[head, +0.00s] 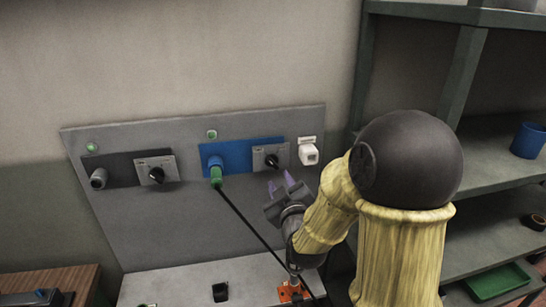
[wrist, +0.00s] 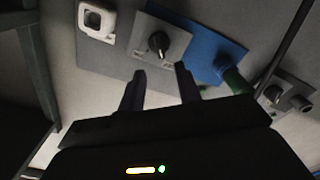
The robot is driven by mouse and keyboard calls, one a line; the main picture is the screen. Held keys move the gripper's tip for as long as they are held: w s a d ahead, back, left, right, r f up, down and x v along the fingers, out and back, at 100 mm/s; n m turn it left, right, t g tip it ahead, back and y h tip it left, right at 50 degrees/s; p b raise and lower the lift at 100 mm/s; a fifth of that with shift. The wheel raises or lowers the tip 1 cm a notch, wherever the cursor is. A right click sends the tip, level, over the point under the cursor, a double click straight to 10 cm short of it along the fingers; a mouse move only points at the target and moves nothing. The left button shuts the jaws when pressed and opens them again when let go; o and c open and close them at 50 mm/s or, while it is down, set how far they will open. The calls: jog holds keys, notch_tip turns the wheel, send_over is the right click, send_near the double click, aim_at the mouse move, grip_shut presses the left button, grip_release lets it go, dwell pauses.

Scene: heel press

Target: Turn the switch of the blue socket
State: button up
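The blue socket (head: 215,165) sits on a blue plate on the grey wall panel, with a green plug (head: 216,182) in it. Its switch (head: 271,160) is a black knob on a light grey plate at the right end of the blue plate. In the wrist view the switch (wrist: 158,42) lies just beyond the fingertips, roughly centred between them, with the green plug (wrist: 236,80) to the right. My gripper (head: 281,182) is open and empty, just below and in front of the switch, apparently apart from it. The fingers also show in the wrist view (wrist: 160,72).
A second, grey socket (head: 98,178) with its own black switch (head: 157,174) is at left. A white box (head: 308,152) is right of the blue socket. A black cable (head: 252,228) runs from the green plug down to an orange item. Shelves stand at right.

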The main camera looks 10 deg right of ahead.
aim_at(272, 164)
jog(key=p, duration=0.3)
jog(key=shift+w+r, duration=0.1)
jog(key=shift+w, duration=0.1)
jog(key=w+p, duration=0.4)
jog(key=w, duration=0.4)
jog(key=shift+w, duration=0.4)
jog(key=shift+f, duration=0.2)
grip_shut()
